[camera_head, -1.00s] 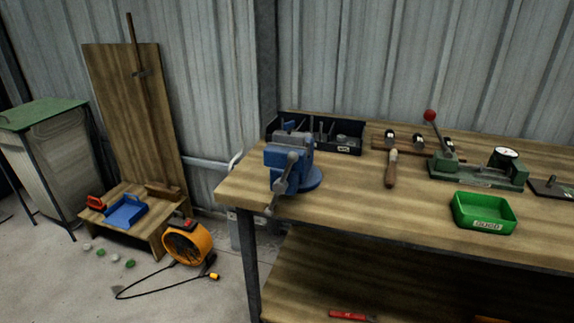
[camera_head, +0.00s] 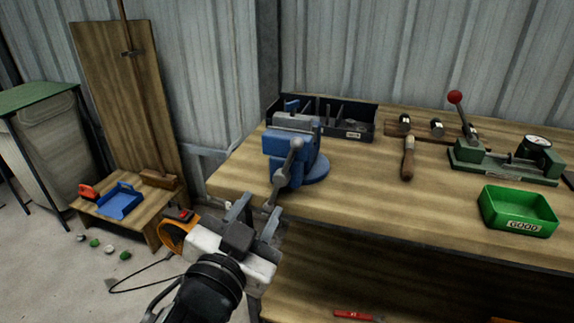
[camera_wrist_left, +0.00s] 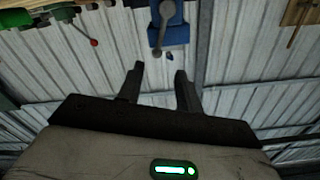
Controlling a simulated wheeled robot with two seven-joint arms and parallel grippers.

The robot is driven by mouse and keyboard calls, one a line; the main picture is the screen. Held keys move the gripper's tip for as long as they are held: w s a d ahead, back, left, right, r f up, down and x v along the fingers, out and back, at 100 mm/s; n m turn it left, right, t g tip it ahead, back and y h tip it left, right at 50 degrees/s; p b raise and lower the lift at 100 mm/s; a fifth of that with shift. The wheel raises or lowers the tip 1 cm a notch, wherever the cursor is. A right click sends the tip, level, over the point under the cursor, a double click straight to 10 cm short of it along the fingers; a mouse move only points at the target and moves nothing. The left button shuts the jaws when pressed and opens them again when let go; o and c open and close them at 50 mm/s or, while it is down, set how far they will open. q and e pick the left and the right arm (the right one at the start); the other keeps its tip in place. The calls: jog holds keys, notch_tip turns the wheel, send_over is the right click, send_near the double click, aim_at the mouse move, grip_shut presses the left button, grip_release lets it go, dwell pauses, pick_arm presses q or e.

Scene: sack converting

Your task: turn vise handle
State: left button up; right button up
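The blue vise (camera_head: 287,152) is mounted at the left front corner of the wooden workbench. Its grey metal handle (camera_head: 284,175) hangs down slantwise at the vise's front. In the left wrist view, which looks upside down, the vise (camera_wrist_left: 166,28) and its handle (camera_wrist_left: 166,14) show at the top. My left gripper (camera_head: 257,215) is just below and left of the handle's lower end, apart from the vise as far as I can see. Its two fingers are spread with nothing between them, as the left wrist view (camera_wrist_left: 157,82) shows. My right gripper is not in view.
The workbench (camera_head: 360,205) holds a black divided bin (camera_head: 360,133), a mallet (camera_head: 408,160), a green lever press (camera_head: 505,160) and a green tray (camera_head: 518,212). A low wooden stand (camera_head: 150,210) with a blue tray (camera_head: 120,203) is at left. An orange fan (camera_head: 176,236) is partly hidden behind my arm.

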aim_at(289, 159)
pick_arm(q)
jog(key=x, duration=1.4)
jog(key=shift+w+d+p, duration=0.1)
jog(key=shift+w+p, duration=0.25)
jog(key=shift+f, duration=0.1)
grip_shut()
